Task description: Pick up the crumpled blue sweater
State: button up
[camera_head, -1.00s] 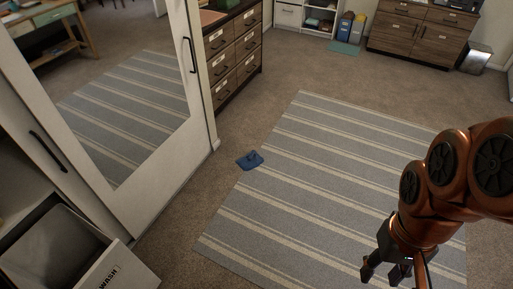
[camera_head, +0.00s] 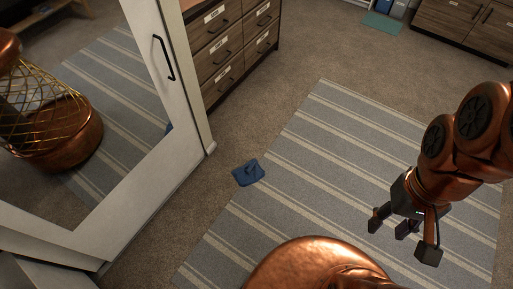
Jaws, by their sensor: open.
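The crumpled blue sweater (camera_head: 249,173) lies as a small heap at the left edge of the striped rug, partly on the brown carpet. My gripper (camera_head: 403,238) hangs above the rug at the right, its dark fingers apart and empty. It is well to the right of the sweater and does not touch it. Nothing hides the sweater.
The grey striped rug (camera_head: 330,150) covers the middle floor. A white mirrored door (camera_head: 185,100) stands at the left, with a wooden drawer unit (camera_head: 232,45) behind it. A teal mat (camera_head: 382,27) and wooden cabinet (camera_head: 470,30) are at the back. Carpet around the sweater is clear.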

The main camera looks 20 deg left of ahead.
aim_at(251, 172)
jog(key=i, duration=1.3)
jog(key=u, duration=4)
